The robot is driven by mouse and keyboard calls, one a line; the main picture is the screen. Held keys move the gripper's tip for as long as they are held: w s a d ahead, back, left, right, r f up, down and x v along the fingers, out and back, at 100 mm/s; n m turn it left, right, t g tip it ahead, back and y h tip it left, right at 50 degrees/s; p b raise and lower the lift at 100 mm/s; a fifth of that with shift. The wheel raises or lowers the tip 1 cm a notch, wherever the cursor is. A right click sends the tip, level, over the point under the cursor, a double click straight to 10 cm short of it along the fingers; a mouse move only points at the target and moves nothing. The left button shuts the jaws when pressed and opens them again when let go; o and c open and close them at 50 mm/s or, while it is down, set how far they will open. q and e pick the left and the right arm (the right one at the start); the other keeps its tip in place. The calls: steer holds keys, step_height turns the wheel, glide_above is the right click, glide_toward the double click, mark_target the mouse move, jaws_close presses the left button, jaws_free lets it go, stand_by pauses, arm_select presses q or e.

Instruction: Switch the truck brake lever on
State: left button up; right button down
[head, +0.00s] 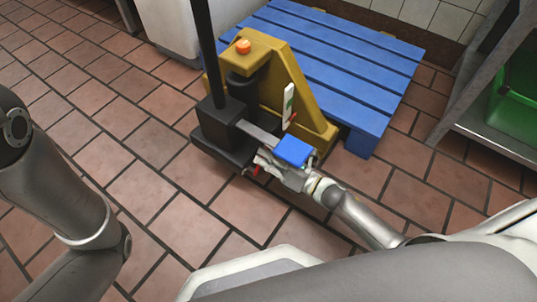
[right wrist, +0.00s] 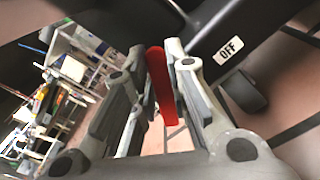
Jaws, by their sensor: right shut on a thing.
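The yellow and black pallet truck (head: 262,62) stands on the tiled floor. My right gripper (head: 264,160) is low at its black base, on the near side. In the right wrist view the red brake lever (right wrist: 160,85) runs between my right gripper's fingers (right wrist: 158,100), which are shut on it. An OFF label (right wrist: 230,50) is on the dark body to the right of the lever. In the head view only a small red part of the lever (head: 256,171) shows by the fingers. My left gripper is out of view.
A blue pallet (head: 340,50) lies right behind the truck. A metal shelf (head: 480,140) with a green crate (head: 515,90) stands at the right. Open tiled floor is at the left and front.

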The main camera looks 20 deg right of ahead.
steer(key=shift+s+a+r+n, duration=0.2)
steer(key=shift+s+a+n, duration=0.05)
steer(key=shift+n, duration=0.65)
steer(key=c, duration=1.4)
jaws_free()
steer(key=shift+s, duration=0.1)
steer(key=v, duration=1.1)
steer(key=shift+s+d, duration=0.3)
